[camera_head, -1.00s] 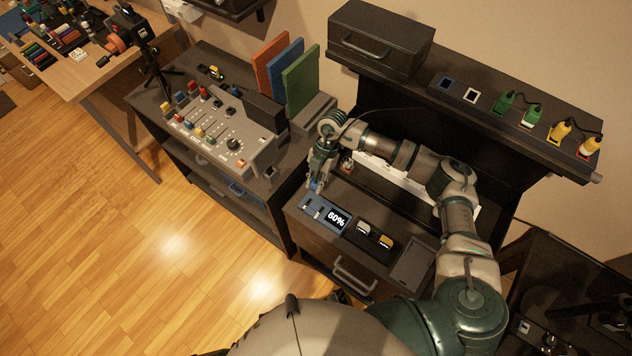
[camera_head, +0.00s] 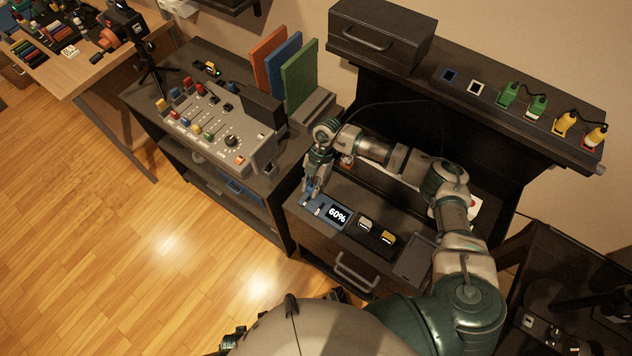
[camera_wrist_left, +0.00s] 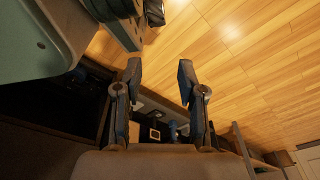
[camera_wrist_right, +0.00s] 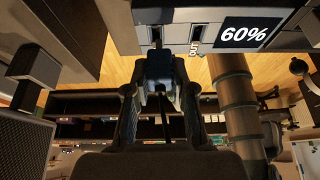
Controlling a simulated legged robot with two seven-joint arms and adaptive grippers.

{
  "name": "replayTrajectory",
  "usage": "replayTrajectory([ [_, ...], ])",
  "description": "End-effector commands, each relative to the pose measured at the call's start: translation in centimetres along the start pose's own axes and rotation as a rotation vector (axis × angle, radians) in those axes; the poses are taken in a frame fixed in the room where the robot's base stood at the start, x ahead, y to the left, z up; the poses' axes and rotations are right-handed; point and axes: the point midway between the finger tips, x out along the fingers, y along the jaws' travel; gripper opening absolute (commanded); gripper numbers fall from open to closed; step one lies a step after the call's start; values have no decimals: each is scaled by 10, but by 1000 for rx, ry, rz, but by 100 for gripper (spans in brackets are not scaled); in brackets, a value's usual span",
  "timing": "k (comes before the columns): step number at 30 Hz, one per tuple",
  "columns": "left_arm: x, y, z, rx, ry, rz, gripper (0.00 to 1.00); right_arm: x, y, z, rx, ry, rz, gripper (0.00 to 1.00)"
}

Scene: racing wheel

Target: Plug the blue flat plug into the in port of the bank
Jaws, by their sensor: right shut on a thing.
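The bank (camera_head: 327,211) is a flat blue-grey box with a lit 60% display, lying on the dark cabinet. In the right wrist view the bank (camera_wrist_right: 180,14) shows at the top, with two dark slots on its near face. My right gripper (camera_head: 310,190) is at the bank's left end. It is shut on the blue flat plug (camera_wrist_right: 159,66), whose black cable runs back between the fingers. The plug's tip is close to the bank's left slot; I cannot tell whether it touches. My left gripper (camera_wrist_left: 160,73) is open and empty above the floor.
Two small blocks, one white (camera_head: 366,223) and one yellow (camera_head: 387,238), sit right of the bank. A mixer-like console (camera_head: 222,130) stands on the left cabinet. Several green and yellow plugs line the upper shelf (camera_head: 520,110). The floor in front is clear.

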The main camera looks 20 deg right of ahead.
Motion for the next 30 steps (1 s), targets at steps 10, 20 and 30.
replayTrajectory([
  [10, -9, 3, -11, -1, 2, -12, 40, 9, -5, 11, -3, 9, 6, 0],
  [20, -8, 3, -12, 0, 1, -9, 40, 9, -4, 10, -3, 7, 5, 0],
  [30, -10, 0, -12, -2, 7, -4, 40, 10, 1, 2, -3, 0, 1, 0],
])
